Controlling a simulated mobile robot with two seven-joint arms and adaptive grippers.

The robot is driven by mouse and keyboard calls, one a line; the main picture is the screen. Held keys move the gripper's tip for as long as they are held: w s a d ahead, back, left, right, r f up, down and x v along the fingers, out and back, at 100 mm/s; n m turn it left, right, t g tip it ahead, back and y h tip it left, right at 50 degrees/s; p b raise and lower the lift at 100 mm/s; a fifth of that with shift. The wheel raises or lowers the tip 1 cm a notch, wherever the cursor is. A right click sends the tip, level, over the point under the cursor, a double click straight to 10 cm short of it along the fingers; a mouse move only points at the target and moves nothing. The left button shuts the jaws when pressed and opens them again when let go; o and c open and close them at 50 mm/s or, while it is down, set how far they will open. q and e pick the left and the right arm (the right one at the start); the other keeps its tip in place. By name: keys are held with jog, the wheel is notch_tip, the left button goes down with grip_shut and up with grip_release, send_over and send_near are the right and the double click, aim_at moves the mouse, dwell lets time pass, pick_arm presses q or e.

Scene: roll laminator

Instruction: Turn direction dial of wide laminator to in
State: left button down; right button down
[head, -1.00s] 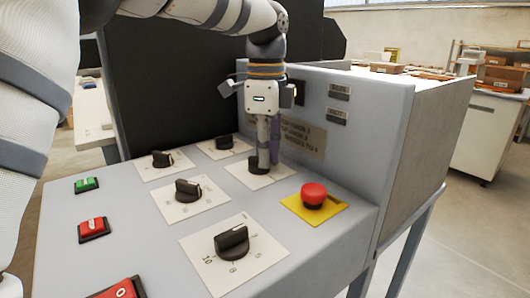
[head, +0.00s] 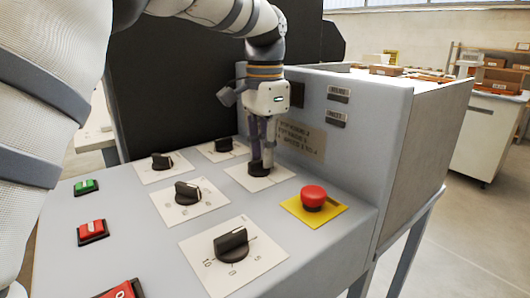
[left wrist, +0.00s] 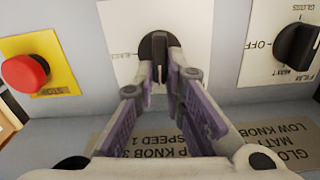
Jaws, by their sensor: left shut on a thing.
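The wide laminator's grey panel (head: 140,228) carries several black dials on white plates. My left gripper (head: 262,165) points down at the dial on the far right plate, beside the panel's raised wall. In the left wrist view my left gripper (left wrist: 160,75) is shut on this black dial (left wrist: 155,45), one finger on each side of its grip. The dial's white plate (left wrist: 195,25) shows partly, with a small label at its left. Much of the dial is hidden by the fingers in the head view. My right gripper is not in view.
A red stop button (head: 313,197) on a yellow plate sits close to the held dial. Other dials stand nearby, such as the front one (head: 231,244). A green button (head: 86,187) and red switches line the left. The raised wall (head: 370,130) bounds the right side.

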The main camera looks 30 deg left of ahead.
pick_arm(q)
jog(key=shift+n, duration=0.6)
jog(key=c, duration=1.7)
grip_release()
jog(key=shift+o, duration=0.2)
notch_tip(320, 180, up, 12)
